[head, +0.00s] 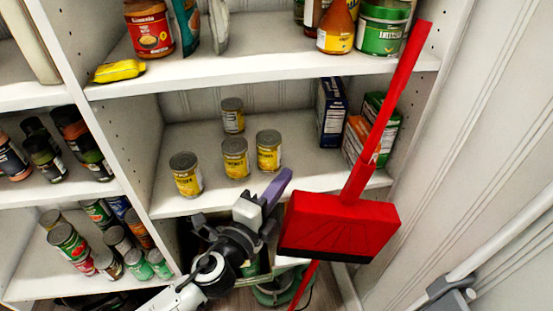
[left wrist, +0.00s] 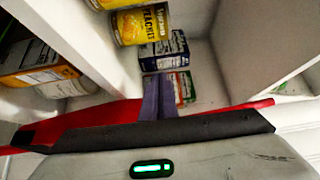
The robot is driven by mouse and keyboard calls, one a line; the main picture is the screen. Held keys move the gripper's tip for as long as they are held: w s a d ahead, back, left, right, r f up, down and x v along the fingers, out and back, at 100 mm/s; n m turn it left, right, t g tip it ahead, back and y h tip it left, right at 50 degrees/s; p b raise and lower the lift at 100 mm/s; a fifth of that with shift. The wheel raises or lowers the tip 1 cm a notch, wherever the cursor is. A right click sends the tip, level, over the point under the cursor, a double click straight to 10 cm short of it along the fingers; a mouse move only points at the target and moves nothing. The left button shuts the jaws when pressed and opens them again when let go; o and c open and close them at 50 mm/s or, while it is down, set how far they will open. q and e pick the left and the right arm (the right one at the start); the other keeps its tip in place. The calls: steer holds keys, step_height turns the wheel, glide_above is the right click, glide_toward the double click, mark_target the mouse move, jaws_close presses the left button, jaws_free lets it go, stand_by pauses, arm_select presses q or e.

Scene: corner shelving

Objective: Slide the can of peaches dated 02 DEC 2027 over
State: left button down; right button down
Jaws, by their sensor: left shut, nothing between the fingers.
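Several small yellow-labelled cans stand on the middle shelf: a left can (head: 186,175), a middle can (head: 235,158), a right can (head: 268,151) and one farther back (head: 232,115). No date is legible, so I cannot tell which is dated 02 DEC 2027. In the left wrist view a can labelled peaches (left wrist: 141,25) shows close up near the top. My left gripper (head: 283,178), with purple fingers, is shut and empty just in front of the shelf, below the right can and apart from it. Its shut fingers (left wrist: 158,97) also show in the wrist view. My right gripper is not in view.
A red long-handled dustpan (head: 340,226) stands in front of the shelf, right beside my left gripper. Boxes, one dark blue (head: 330,112), fill the shelf's right end. Bare shelf lies between the cans and boxes. A yellow packet (head: 119,71) lies on the shelf above.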

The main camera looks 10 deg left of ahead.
mark_target(267, 155)
arm_select(q)
steer(key=x, duration=0.4)
steer(key=shift+r, duration=0.1)
steer(key=shift+w+a, duration=0.25)
steer(key=shift+a, duration=0.35)
steer(key=shift+w+a, duration=0.3)
steer(key=shift+a, duration=0.3)
steer(key=shift+w+a, duration=0.35)
steer(key=shift+a, duration=0.25)
steer(key=shift+a, duration=0.1)
steer(key=a, duration=0.1)
steer(key=w+a, duration=0.1)
steer(key=shift+w+a, duration=0.35)
steer(key=shift+a, duration=0.05)
